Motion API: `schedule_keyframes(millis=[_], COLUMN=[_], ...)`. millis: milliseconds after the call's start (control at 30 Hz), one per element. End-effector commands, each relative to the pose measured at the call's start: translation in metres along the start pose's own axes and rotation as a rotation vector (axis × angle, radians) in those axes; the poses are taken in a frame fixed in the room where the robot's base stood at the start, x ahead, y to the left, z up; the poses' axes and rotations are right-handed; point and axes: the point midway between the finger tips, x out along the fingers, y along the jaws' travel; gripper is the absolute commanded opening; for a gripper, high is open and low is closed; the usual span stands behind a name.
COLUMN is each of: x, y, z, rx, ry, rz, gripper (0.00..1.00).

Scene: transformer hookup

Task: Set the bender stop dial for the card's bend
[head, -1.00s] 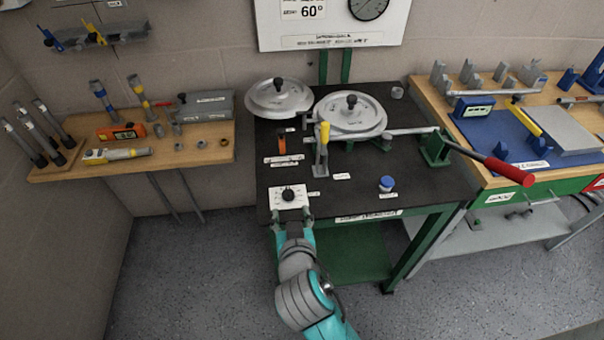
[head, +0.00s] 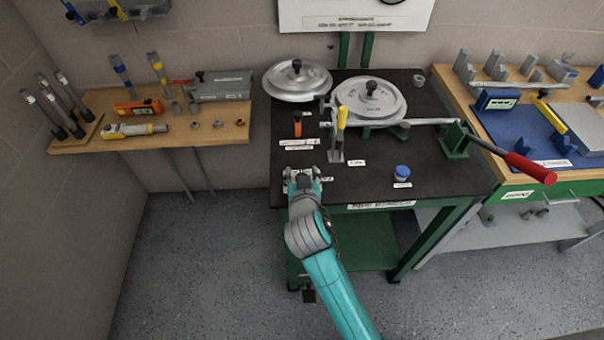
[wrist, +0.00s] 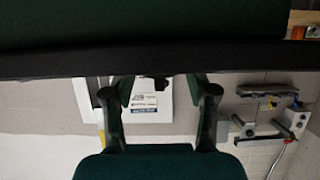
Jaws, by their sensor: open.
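The stop dial is a black knob on a white plate (head: 302,171) at the front left corner of the black bender table (head: 440,175). My gripper (head: 303,180) is at the plate, its fingers spread on either side of the knob and covering much of it. The dial's pointer and marks cannot be read. In the wrist view my gripper (wrist: 160,84) is open, with a small dark shape between the fingertips, perhaps the knob. The wall card (head: 355,14) is cut off at the top of the head view; it shows upside down in the wrist view (wrist: 152,103).
The bender (head: 368,100) with its red-handled lever (head: 530,168) stands behind and to the right. A yellow-topped lever (head: 341,125) rises just beyond the dial. A blue button (head: 401,171) sits to the right. The table's front between dial and button is clear.

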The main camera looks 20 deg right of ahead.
Motion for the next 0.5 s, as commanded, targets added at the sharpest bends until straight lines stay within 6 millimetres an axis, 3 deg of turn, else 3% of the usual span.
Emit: schedule_keyframes(millis=[233,433,500], x=[0.0004,0.0003,0.0003], y=[0.0000,0.0000,0.0000], z=[0.0000,0.0000,0.0000], rx=[0.000,0.000,0.000], ry=[0.000,0.000,0.000], rz=[0.000,0.000,0.000], gripper=[0.55,0.05,0.00])
